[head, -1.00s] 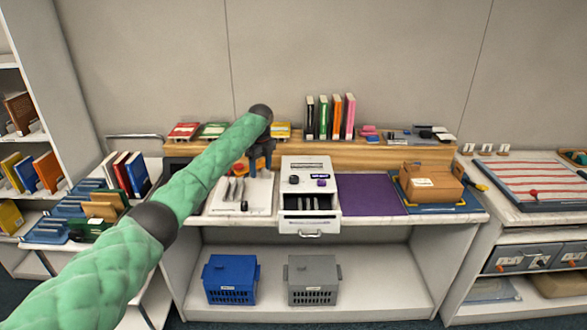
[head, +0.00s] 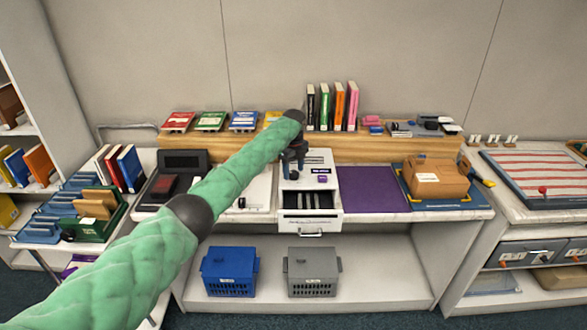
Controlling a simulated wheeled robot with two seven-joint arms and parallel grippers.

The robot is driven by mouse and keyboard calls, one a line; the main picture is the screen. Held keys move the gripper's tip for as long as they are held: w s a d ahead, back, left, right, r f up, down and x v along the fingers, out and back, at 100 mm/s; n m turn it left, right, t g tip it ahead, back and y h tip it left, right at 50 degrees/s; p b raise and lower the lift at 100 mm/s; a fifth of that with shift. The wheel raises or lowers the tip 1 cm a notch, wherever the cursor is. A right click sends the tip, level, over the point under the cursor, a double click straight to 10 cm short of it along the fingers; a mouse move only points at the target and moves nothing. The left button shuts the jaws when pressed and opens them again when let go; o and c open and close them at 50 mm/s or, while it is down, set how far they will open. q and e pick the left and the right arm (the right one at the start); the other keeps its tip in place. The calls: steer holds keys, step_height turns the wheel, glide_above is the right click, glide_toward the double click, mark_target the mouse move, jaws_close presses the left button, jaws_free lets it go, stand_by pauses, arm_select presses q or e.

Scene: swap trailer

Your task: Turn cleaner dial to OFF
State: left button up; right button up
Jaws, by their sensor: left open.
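The cleaner appears to be the white boxy unit (head: 318,163) on the middle of the counter, with an open slotted drawer front at its lower side. A small purple part (head: 322,178) shows on its upper face; I cannot tell if it is the dial or a label. My left arm comes in from the left, and my left gripper (head: 292,172) points down over the left part of the unit. It is open and hides a dark knob area there. Whether it touches the unit cannot be told. My right gripper is not in view.
A purple mat (head: 372,190) lies right of the unit, then a cardboard box (head: 437,178) on a blue mat. A dark device (head: 178,178) stands left. Books (head: 331,107) stand on the back wooden ledge. Blue (head: 230,270) and grey (head: 312,272) baskets sit below.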

arm_select(q)
steer(key=shift+s+f, duration=0.15)
steer(key=shift+f, duration=0.35)
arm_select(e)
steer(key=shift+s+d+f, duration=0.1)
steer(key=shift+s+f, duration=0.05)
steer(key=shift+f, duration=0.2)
arm_select(q)
steer(key=shift+r, duration=0.1)
steer(key=c, duration=1)
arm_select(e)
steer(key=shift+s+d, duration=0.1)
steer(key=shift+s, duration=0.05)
